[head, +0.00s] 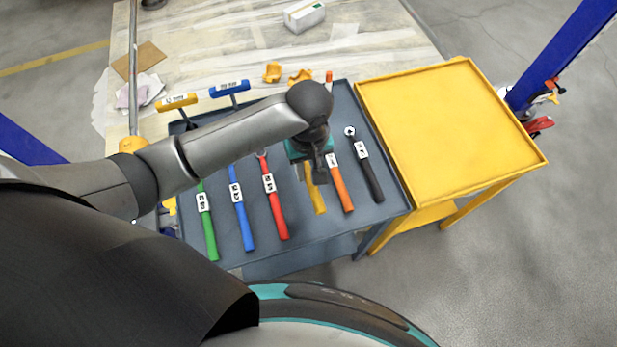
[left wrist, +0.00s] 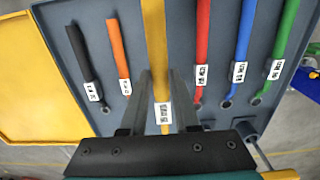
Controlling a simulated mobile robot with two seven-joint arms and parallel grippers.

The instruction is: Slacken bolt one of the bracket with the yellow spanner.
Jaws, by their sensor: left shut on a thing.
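The yellow spanner (head: 317,198) lies on a grey-blue tray table (head: 300,236), its handle end toward me. In the left wrist view its yellow handle (left wrist: 155,35) runs between my fingers, with a white label (left wrist: 163,113) on it. My left gripper (head: 318,172) is over the spanner, pointing down, and is shut on it; the fingers (left wrist: 160,85) stand on both sides of the handle. The gripper hides the spanner's far end in the head view. I cannot make out the bracket or bolt one for certain. My right gripper is not in view.
Orange (head: 341,190) and black (head: 371,182) spanners lie right of the yellow one; red (head: 276,213), blue (head: 243,225) and green (head: 208,230) ones lie left. T-handled tools (head: 230,88) stand at the back. An empty yellow table (head: 450,125) adjoins on the right.

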